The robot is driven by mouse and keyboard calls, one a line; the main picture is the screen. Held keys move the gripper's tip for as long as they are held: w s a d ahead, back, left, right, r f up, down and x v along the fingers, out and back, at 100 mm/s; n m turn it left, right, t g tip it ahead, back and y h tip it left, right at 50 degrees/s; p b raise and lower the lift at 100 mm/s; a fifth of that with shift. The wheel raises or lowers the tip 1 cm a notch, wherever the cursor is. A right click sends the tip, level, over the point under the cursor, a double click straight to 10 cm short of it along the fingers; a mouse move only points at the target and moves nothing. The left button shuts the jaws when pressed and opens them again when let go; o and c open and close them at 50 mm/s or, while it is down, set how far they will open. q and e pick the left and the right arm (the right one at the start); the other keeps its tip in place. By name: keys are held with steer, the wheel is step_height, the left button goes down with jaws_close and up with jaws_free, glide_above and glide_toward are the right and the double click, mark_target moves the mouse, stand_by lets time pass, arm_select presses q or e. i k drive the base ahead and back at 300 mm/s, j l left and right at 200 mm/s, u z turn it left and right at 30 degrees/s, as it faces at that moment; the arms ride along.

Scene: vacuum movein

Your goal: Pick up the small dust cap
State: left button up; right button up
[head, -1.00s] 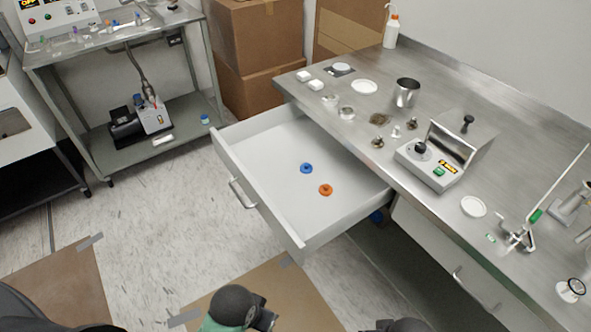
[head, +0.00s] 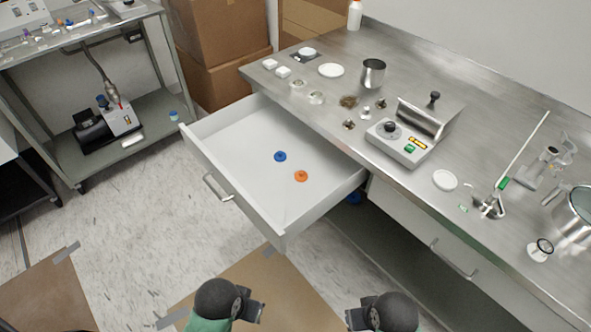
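An open white drawer (head: 225,145) is pulled out from under the steel bench. Two small round caps lie apart on its floor: a blue cap (head: 280,157) and an orange cap (head: 301,176), nearer the front right. They look close in size; I cannot tell which is the small dust cap. Rounded dark parts of my two arms show at the bottom edge, in front of the drawer.
The steel bench (head: 440,110) holds a control box (head: 402,143), a metal cup (head: 373,72), white dishes and small metal fittings. A pump (head: 107,125) sits on the cart's lower shelf at left. Cardboard boxes (head: 215,50) stand behind the drawer.

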mark_target(301, 176)
steer(key=z, duration=1.4)
steer(key=u, duration=1.5)
steer(key=k+l+u, duration=0.25)
steer(key=u, duration=0.15)
steer(key=k+l+u, duration=0.15)
steer(key=k+u, duration=0.2)
steer(key=i, duration=0.05)
